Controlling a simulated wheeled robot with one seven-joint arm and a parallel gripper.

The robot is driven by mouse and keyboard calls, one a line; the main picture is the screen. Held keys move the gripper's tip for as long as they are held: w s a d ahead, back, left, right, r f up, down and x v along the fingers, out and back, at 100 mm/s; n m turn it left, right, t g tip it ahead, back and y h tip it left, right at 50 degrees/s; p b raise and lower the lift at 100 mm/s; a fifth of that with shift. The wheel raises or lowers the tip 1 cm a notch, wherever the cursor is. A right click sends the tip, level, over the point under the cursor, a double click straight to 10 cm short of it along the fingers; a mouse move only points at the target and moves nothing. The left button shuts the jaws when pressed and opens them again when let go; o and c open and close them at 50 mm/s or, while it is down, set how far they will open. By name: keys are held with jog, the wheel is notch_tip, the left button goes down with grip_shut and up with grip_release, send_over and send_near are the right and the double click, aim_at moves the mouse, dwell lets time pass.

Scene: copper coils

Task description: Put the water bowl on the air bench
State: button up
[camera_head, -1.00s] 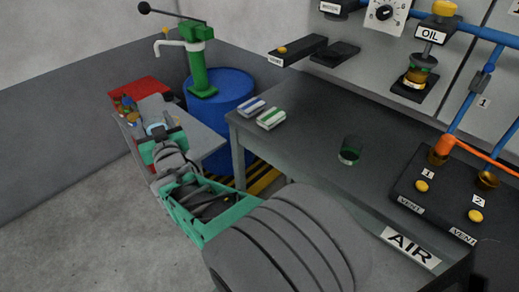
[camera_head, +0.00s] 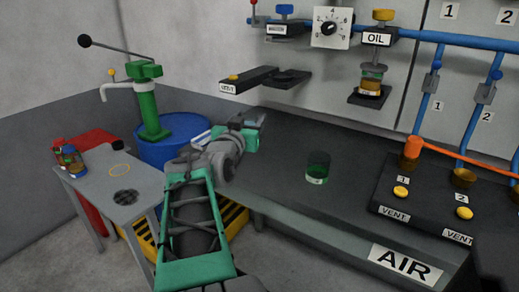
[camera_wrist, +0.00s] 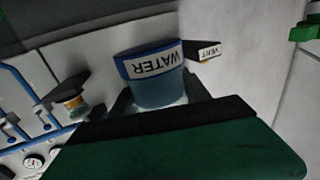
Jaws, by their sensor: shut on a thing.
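The water bowl (camera_wrist: 155,92), a blue-tinted clear cup with a blue rim and a white WATER label, shows in the wrist view between the dark fingers of my gripper (camera_wrist: 163,100). My gripper is shut on it. In the head view my gripper (camera_head: 256,120) is over the back left part of the air bench, and I cannot make out the bowl there. The air bench (camera_head: 285,195) has a dark top and a white AIR sign (camera_head: 404,264) on its front. The gap between bowl and bench top cannot be judged.
A green bowl (camera_head: 318,168) stands mid-bench. A black vent block (camera_head: 432,205) with brass cups fills the right side. A shelf (camera_head: 262,78) juts from the wall above my gripper. A grey side table (camera_head: 110,190) stands left. Bare bench top lies around the green bowl.

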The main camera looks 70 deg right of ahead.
jog(key=w+d+f, duration=0.1)
jog(key=d+f, duration=0.1)
jog(key=d+f+b, duration=0.1)
jog(key=d+f, duration=0.1)
jog(key=w+d+f, duration=0.1)
jog(key=d+f, duration=0.1)
jog(key=shift+w+d+f, duration=0.1)
jog(key=shift+w+f, duration=0.2)
jog(key=shift+w, duration=0.05)
jog(key=shift+w+d+f+b, duration=0.15)
jog(key=shift+f+b, duration=0.4)
jog(key=shift+f, duration=1.1)
jog(key=shift+f, duration=0.15)
jog(key=shift+f+b, duration=0.1)
jog(key=shift+b, duration=0.2)
jog(key=o, duration=1.6)
